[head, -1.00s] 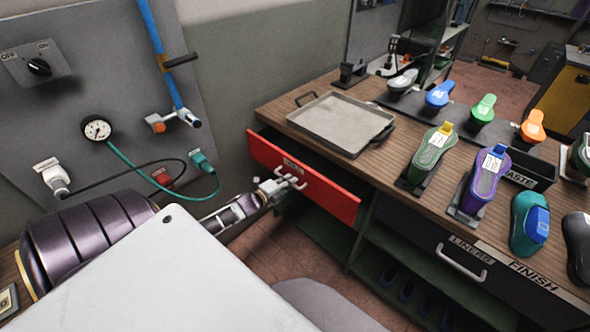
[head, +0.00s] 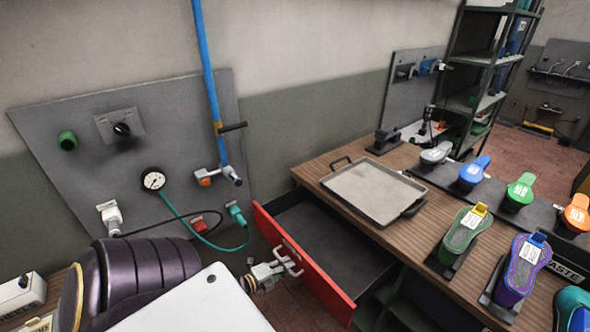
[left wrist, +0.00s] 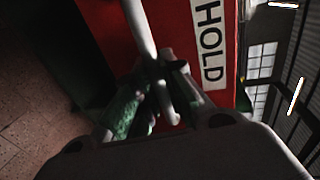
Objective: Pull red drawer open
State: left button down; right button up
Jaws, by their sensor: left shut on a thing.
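The red drawer (head: 305,267) is pulled out from under the wooden bench, and its dark inside shows empty in the head view. Its pale bar handle (head: 289,257) is on the red front. My left gripper (head: 283,268) is at this handle. In the left wrist view the fingers (left wrist: 155,85) are shut around the white handle bar (left wrist: 138,28), against the red front (left wrist: 173,28) with a "HOLD" label (left wrist: 209,42). My right gripper is not in view.
A grey tray (head: 372,193) lies on the wooden bench top (head: 318,172) above the drawer. Several coloured shoe forms stand to the right. A wall panel with a gauge (head: 153,180), hoses and a blue pipe (head: 207,85) is at the left.

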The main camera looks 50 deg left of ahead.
pick_arm(q)
jog(key=shift+s+a+f+p, duration=0.15)
jog(key=shift+s+p, duration=0.15)
jog(key=shift+s, duration=1.2)
jog(key=c, duration=1.5)
grip_release()
jog(key=shift+w, duration=0.1)
jog(key=shift+v, duration=6)
